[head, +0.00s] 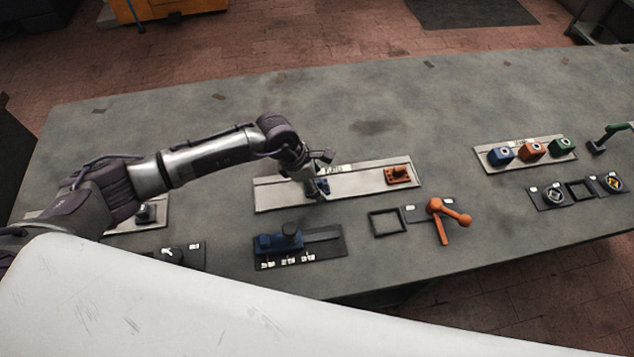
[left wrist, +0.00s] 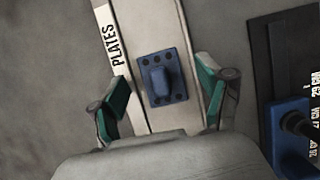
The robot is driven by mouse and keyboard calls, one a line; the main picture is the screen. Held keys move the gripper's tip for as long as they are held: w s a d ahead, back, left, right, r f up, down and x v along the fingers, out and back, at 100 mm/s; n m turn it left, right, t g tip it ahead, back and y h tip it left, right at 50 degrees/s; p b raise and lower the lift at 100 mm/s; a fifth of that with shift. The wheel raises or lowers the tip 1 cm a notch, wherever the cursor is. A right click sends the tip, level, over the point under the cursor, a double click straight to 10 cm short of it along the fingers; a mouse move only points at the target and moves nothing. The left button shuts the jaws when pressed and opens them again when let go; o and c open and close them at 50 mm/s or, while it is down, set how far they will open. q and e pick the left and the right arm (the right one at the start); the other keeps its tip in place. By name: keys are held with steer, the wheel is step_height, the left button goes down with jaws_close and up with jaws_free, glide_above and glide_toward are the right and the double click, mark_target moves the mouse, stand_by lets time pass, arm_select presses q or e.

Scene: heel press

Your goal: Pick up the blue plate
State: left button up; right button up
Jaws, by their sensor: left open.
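The blue plate (left wrist: 163,79) lies on the light tray marked PLATES, which shows in the left wrist view (left wrist: 142,22) and in the head view (head: 345,184). It has a raised blue block in its middle and dark holes around it. My left gripper (left wrist: 163,108) is open, with its green-padded fingers on either side of the plate and apart from it. In the head view my left gripper (head: 318,178) is over the left part of the tray and partly hides the blue plate (head: 322,187). My right gripper is not in view.
An orange plate (head: 398,174) sits at the tray's right end. A blue device (head: 280,241) on a dark base stands nearer me. A black square frame (head: 386,222) and an orange handle (head: 447,218) are to the right. Coloured blocks (head: 532,151) stand farther right.

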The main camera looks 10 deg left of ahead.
arm_select(q)
steer(key=shift+f, duration=0.1)
steer(key=shift+c, duration=0.3)
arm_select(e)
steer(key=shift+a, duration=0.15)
arm_select(q)
steer(key=c, duration=1.4)
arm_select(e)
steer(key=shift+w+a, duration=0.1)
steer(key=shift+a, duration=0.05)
arm_select(q)
steer(key=shift+o, duration=0.2)
